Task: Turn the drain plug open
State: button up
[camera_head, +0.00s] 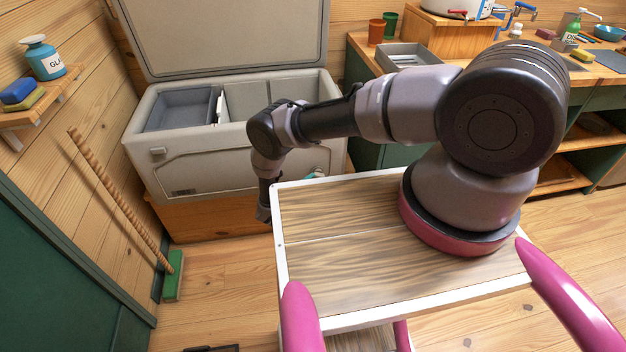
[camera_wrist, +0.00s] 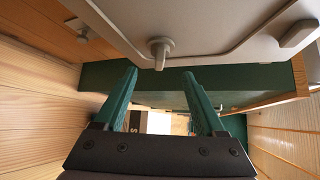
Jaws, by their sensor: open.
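A large light-grey cooler (camera_head: 240,178) stands against the back wall with its lid open. In the wrist view, a small grey knob, which looks like the drain plug (camera_wrist: 160,50), sticks out from the pale cooler wall. My gripper (camera_wrist: 160,78) has two green fingers, spread apart and empty. The plug shows just beyond the fingertips, roughly centred between them, with no contact visible. In the head view, my gripper (camera_head: 264,208) hangs low in front of the cooler, beside my tabletop's left edge. The plug cannot be made out in the head view.
The cooler rests on a wooden base (camera_head: 215,219). A stick with a green head (camera_head: 172,277) leans on the left wall. A green counter (camera_head: 385,156) stands at the right. In the wrist view, another small fitting (camera_wrist: 80,30) shows at upper left.

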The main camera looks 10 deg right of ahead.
jog(key=shift+v, duration=1.2)
jog(key=shift+c, duration=0.4)
